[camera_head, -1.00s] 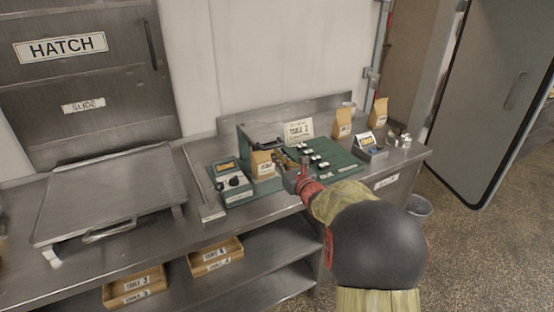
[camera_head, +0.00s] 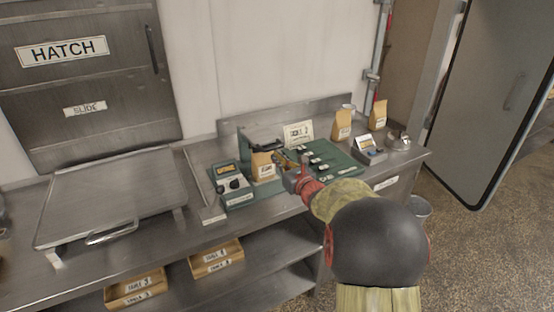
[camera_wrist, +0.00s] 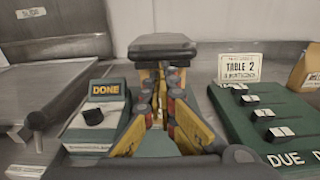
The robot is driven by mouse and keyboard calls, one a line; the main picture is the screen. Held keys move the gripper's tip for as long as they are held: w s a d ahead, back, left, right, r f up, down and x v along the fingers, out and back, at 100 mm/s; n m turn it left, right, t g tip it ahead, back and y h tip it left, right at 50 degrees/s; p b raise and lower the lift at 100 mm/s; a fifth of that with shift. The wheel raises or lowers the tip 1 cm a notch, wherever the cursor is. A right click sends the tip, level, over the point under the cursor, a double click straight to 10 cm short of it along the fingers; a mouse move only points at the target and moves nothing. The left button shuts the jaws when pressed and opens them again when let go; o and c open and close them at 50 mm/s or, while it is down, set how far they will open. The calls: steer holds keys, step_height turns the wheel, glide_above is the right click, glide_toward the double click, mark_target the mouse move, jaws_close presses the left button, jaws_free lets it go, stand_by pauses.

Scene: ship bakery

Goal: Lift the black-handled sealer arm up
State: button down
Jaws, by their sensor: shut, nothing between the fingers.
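The sealer (camera_head: 236,200) is a green machine on the steel counter with a control box, whose display reads DONE in the wrist view (camera_wrist: 105,89). Its black handle (camera_head: 268,145) shows above a brown paper bag (camera_head: 263,168) standing at the sealer. In the wrist view the wide black handle (camera_wrist: 161,43) lies straight ahead, across the tips of my gripper (camera_wrist: 161,72). My gripper (camera_head: 281,158) is shut and empty, its fingertips close under or against the handle; I cannot tell whether they touch.
A green board (camera_head: 333,166) with white tabs lies right of my gripper, with a Table 2 card (camera_head: 299,134) behind it. Brown bags (camera_head: 342,124) and a small display box (camera_head: 369,149) stand farther right. A flat steel lid (camera_head: 110,195) lies left.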

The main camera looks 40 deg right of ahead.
steer(key=w+r+g+p, duration=0.1)
steer(key=r+p, duration=0.3)
steer(key=p, duration=0.3)
steer(key=w+r+g+y+p, duration=0.1)
steer(key=r+g+p, duration=0.1)
steer(key=p, duration=0.6)
steer(key=w+r+g+p, duration=0.1)
steer(key=r+g+p, duration=0.1)
steer(key=r+p, duration=0.3)
steer(key=shift+w+d+r+p, duration=0.15)
steer(key=shift+d+r+p, duration=0.2)
steer(key=shift+p, duration=1)
steer(key=w+d+r+g+p, duration=0.1)
steer(key=w+d+r+p, duration=0.2)
steer(key=w+r+p, duration=0.6)
steer(key=shift+w+d+r+g+y+p, duration=0.2)
steer(key=shift+w+r+g+y+p, duration=0.2)
steer(key=shift+w+p, duration=3.1)
steer(key=shift+s+p, duration=0.85)
steer(key=shift+s, duration=0.05)
